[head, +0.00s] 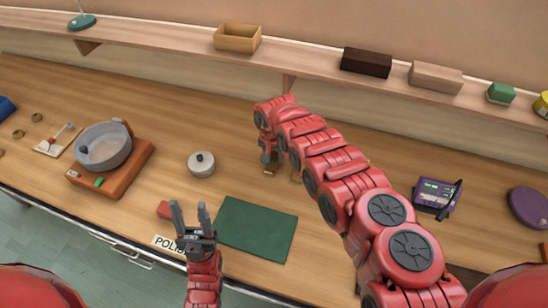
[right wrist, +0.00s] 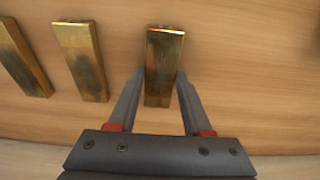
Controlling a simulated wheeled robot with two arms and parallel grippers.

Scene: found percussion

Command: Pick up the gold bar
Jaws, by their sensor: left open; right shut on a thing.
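Three gold bars show in the right wrist view. One gold bar (right wrist: 164,55) is between the fingers of my right gripper (right wrist: 160,76), which is shut on its near end. The middle gold bar (right wrist: 82,60) and the left gold bar (right wrist: 20,58) lie beside it on the wood. In the head view my right gripper (head: 269,156) points down at the held bar (head: 271,169); my arm hides most of the other bars. I cannot tell whether the held bar is clear of the table. My left gripper (head: 189,208) is open and empty near the front edge.
A large pan (head: 103,146) stands on an orange base further left. A purple device (head: 434,194) is on the right. A shelf (head: 310,62) runs along the back.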

